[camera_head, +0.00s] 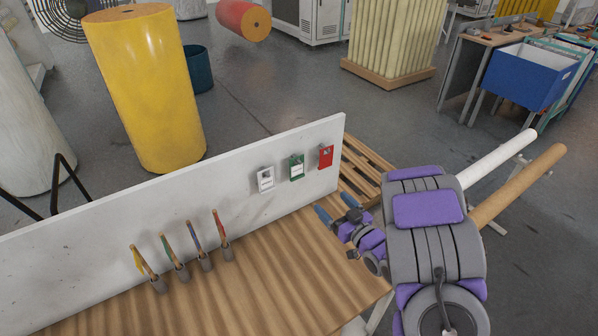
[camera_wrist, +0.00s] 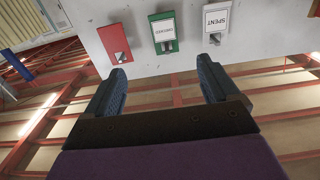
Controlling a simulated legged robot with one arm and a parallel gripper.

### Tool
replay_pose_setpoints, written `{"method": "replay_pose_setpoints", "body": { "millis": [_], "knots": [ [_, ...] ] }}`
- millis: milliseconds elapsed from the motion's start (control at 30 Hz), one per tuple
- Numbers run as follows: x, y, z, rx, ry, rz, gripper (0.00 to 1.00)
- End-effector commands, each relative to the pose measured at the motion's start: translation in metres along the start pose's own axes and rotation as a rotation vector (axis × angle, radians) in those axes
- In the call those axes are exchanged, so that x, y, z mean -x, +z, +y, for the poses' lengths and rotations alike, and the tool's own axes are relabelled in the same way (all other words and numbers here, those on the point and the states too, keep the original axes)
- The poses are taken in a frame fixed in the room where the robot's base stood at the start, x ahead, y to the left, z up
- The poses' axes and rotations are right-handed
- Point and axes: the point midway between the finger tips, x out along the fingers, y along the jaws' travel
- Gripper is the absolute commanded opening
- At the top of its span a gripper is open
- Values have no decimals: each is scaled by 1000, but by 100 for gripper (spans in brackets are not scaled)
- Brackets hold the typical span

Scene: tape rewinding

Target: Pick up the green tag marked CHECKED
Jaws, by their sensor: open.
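The green tag (camera_head: 296,167) hangs on the white upright panel, between a white tag (camera_head: 265,179) on its left and a red tag (camera_head: 326,156) on its right. In the wrist view the picture is upside down: the green tag (camera_wrist: 164,33) reads CHECKED, the white tag (camera_wrist: 217,21) reads SPENT, and the red tag (camera_wrist: 114,41) shows no readable word. My gripper (camera_head: 338,214) is in front of the panel, below and to the right of the green tag, apart from it. Its blue fingers are spread with nothing between them, and they also show in the wrist view (camera_wrist: 164,83).
The white panel (camera_head: 120,215) stands along the back edge of the wooden table (camera_head: 290,285). Several coloured-handled tools (camera_head: 222,235) stand in holders at the table's left. A wooden pallet (camera_head: 362,170) lies behind the panel's right end. The table's middle is clear.

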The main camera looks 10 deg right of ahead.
Motion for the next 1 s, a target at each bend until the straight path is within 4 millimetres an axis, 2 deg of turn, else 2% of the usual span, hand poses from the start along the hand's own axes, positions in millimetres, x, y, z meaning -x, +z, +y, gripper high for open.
{"method": "replay_pose_setpoints", "body": {
  "millis": [367,800,1000],
  "knots": [
    [-23,1,-2,7,-5,1,88],
    [-95,0,-2,3,-4,4,88],
    [-116,0,-2,3,-2,1,88]
  ]
}}
